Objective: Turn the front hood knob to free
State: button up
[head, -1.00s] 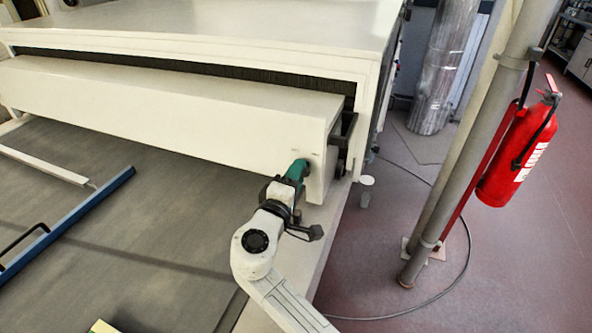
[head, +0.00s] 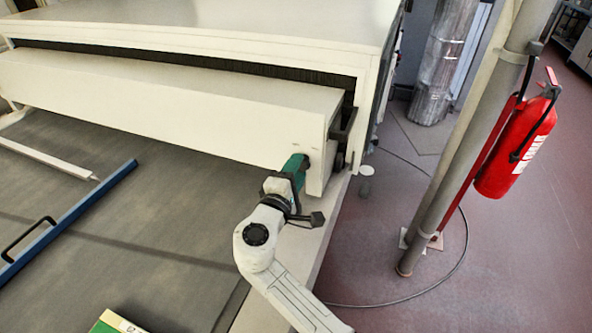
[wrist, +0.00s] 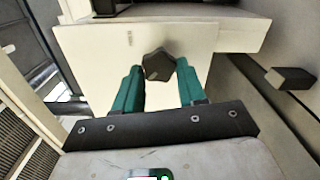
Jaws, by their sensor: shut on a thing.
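The front hood (head: 190,115) is a long white box across the tunnel mouth. Its dark faceted knob (wrist: 158,66) is on the white front face near the right end. My gripper (wrist: 159,72) has green fingers, one on each side of the knob, and is shut on it. In the head view my gripper (head: 302,162) reaches the hood face and mostly hides the knob. Small faint marks (wrist: 130,38) show on the face above and left of the knob; I cannot read them or the knob's setting.
The grey belt (head: 150,225) lies in front of the hood, with a blue bar with a black handle (head: 75,220) and a green and white item (head: 115,322) on it. A pole (head: 455,160) with a red fire extinguisher (head: 515,145) stands right. A cable (head: 455,255) crosses the floor.

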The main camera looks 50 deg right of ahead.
jog(key=o, duration=1.1)
jog(key=shift+c, duration=0.2)
jog(key=shift+a, duration=0.15)
jog(key=b+v, duration=0.2)
jog(key=v, duration=0.8)
jog(key=shift+a, duration=0.3)
jog(key=shift+s, duration=0.1)
